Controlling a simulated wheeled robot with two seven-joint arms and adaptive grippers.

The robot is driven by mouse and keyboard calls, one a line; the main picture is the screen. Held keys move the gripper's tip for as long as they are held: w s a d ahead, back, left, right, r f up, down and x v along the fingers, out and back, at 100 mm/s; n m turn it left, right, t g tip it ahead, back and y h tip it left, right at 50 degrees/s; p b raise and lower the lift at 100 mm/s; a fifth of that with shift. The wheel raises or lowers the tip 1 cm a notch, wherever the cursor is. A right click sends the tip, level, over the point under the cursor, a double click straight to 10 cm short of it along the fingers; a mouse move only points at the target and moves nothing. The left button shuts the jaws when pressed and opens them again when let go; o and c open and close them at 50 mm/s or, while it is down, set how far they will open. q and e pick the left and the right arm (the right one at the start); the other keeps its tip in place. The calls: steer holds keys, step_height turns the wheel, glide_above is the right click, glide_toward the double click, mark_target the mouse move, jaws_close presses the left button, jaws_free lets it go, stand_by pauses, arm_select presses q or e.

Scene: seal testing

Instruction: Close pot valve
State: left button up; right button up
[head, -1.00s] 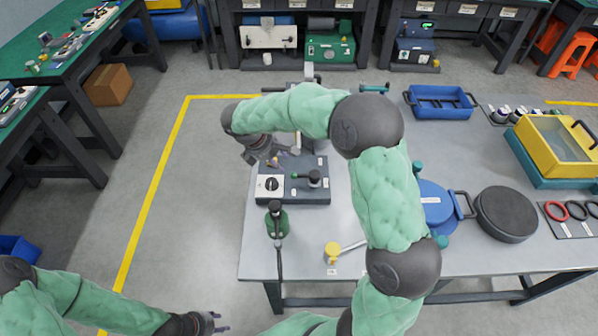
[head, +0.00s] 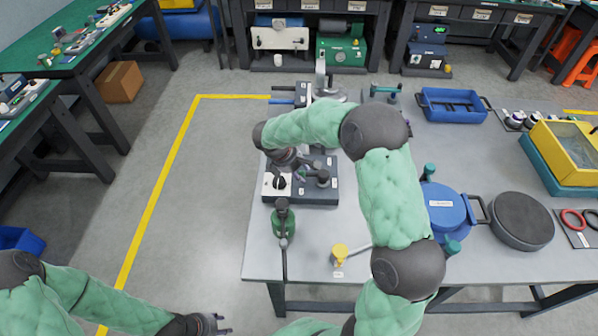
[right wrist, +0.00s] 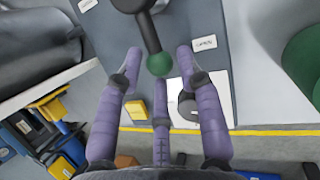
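A grey valve box (head: 318,196) sits at the left of the table. It carries a black lever valve (head: 323,177) and a white plate with a black knob (head: 277,188). My right gripper (head: 298,168) is over the box. In the right wrist view, the lever's green ball tip (right wrist: 159,64) lies between the spread purple fingers of my right gripper (right wrist: 160,78); contact cannot be told. A blue pot (head: 446,212) with teal knobs stands right of my right arm, partly hidden by it. My left gripper (head: 220,324) is open and empty at the bottom, away from the table.
A green bottle-like part (head: 283,218) with a thin handle stands in front of the box. A yellow-headed lever (head: 340,252) lies near the front edge. A black round lid (head: 522,220), blue tray (head: 451,104) and yellow case (head: 567,150) are on the right.

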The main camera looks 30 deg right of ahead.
jaws_close()
